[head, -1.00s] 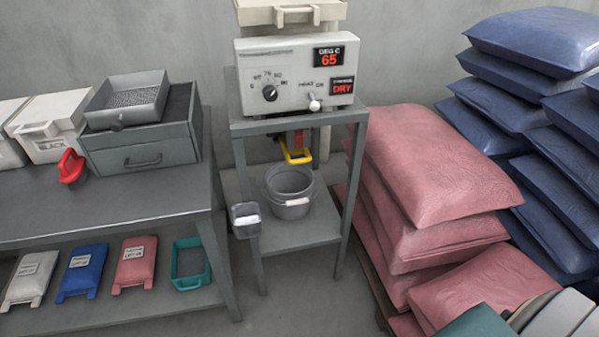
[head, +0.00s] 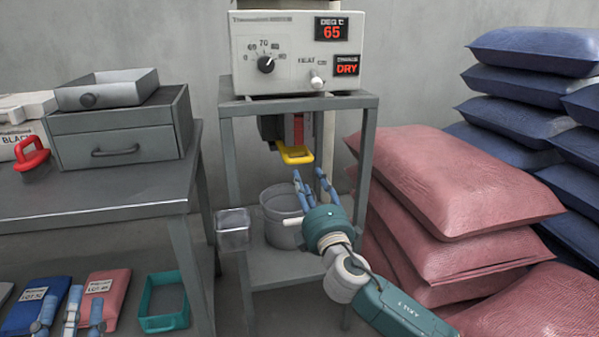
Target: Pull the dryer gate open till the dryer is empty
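The dryer (head: 297,55) is a pale box on a grey stand, its display reading 65 and DRY. Beneath the stand's top hangs its outlet with a yellow gate handle (head: 295,155). A grey bucket (head: 278,232) stands on the shelf below, partly hidden by my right arm. My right gripper (head: 308,176) is open and empty, fingers pointing up, just below and slightly right of the yellow handle, with no clear contact. My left gripper (head: 70,308) shows at the lower left edge, fingers spread and empty, in front of the lower shelf. The dryer's inside is hidden.
A small clear container (head: 232,229) is at the stand's left side. Pink sacks (head: 450,185) and blue sacks (head: 540,110) are stacked close on the right. A workbench (head: 90,200) with a drawer unit (head: 120,135) stands on the left. A teal tray (head: 163,303) lies below it.

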